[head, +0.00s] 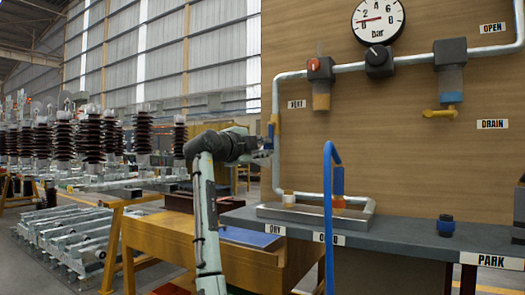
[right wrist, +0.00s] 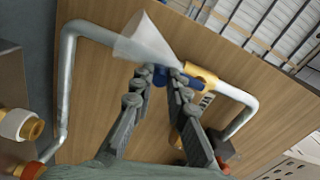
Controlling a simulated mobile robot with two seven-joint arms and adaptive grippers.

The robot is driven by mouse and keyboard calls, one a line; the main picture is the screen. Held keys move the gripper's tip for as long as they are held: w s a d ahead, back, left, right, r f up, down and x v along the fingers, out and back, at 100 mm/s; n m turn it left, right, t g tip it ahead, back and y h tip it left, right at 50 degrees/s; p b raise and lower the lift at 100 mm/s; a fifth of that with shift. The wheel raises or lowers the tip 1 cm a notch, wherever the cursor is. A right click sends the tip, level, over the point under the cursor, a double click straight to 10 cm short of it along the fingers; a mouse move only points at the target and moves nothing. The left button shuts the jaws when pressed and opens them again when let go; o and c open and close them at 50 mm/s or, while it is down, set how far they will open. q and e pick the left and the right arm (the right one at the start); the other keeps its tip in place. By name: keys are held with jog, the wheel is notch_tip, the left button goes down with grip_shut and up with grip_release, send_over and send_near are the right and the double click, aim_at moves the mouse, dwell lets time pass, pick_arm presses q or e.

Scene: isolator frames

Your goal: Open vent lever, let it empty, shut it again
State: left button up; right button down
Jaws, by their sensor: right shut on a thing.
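The vent valve (head: 272,130) is a small yellow and blue part on the left pipe. It shows larger in the right wrist view, with a yellow body (right wrist: 203,78) on the pipe and a blue lever (right wrist: 186,82). My right gripper (head: 266,146) is at the valve. In the right wrist view its fingertips (right wrist: 168,76) are shut on the blue lever. A pale, translucent cone (right wrist: 145,42) spreads away from the valve beside the fingertips. The round bar gauge (head: 379,20) has its needle pointing left, near the low numbers. My left gripper is not in view.
A blue hose (head: 329,220) rises in front of the grey bench (head: 400,238). A metal tray rim (head: 262,210) and a dark blue fitting (head: 445,226) are on the bench.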

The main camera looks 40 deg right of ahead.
jog(key=shift+w+a, duration=0.1)
dwell(0.4)
jog(key=c, duration=1.5)
grip_release()
jog(key=v, duration=1.2)
